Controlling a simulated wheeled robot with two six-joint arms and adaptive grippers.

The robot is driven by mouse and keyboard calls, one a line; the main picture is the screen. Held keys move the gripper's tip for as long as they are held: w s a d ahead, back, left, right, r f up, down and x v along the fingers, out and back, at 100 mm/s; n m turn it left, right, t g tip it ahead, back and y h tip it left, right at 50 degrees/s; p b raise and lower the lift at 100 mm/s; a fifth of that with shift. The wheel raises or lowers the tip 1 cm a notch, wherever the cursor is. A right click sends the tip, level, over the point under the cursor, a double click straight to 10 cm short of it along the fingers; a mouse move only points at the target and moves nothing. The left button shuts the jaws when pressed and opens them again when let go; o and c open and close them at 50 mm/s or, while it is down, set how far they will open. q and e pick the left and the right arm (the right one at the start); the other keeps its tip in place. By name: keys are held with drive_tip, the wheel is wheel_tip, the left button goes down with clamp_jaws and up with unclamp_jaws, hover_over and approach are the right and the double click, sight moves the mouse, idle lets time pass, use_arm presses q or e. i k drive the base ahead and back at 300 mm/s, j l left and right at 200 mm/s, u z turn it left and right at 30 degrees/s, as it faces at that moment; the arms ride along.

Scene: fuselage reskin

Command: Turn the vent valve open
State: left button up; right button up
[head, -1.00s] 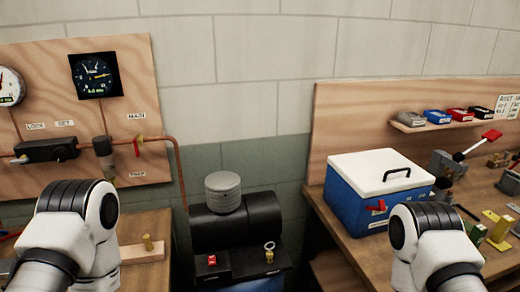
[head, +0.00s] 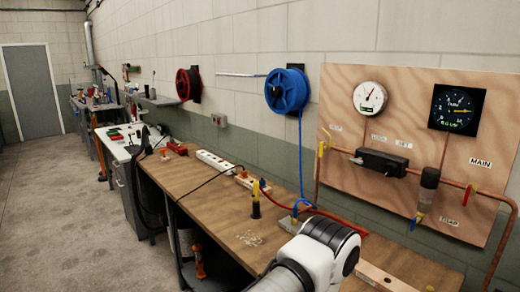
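A plywood panel (head: 400,85) with copper piping hangs on the wall at the right. A small yellow-handled valve (head: 323,146) sits on the pipe at the panel's left edge. The label beside it is too blurred to read, so I cannot tell for sure that it is the vent valve, or whether it is open. A red-handled valve (head: 469,195) is under the MAIN label at the panel's right. A white link of my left arm shows at the bottom, in front of the panel. Neither gripper is in view.
A white dial gauge (head: 370,98) and a black gauge (head: 457,107) are on the panel. A wooden bench (head: 205,195) runs along the wall, with a power strip (head: 215,162) and a blue hose reel (head: 287,91) above. Open floor (head: 60,220) lies left.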

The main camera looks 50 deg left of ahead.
sight(321, 148)
drive_tip(key=u, duration=1.15)
drive_tip(key=i+j+z, duration=0.1)
drive_tip(key=j, duration=0.25)
drive_tip(key=i+j, duration=0.25)
drive_tip(key=i+j+z, duration=0.15)
drive_tip(key=j, duration=0.3)
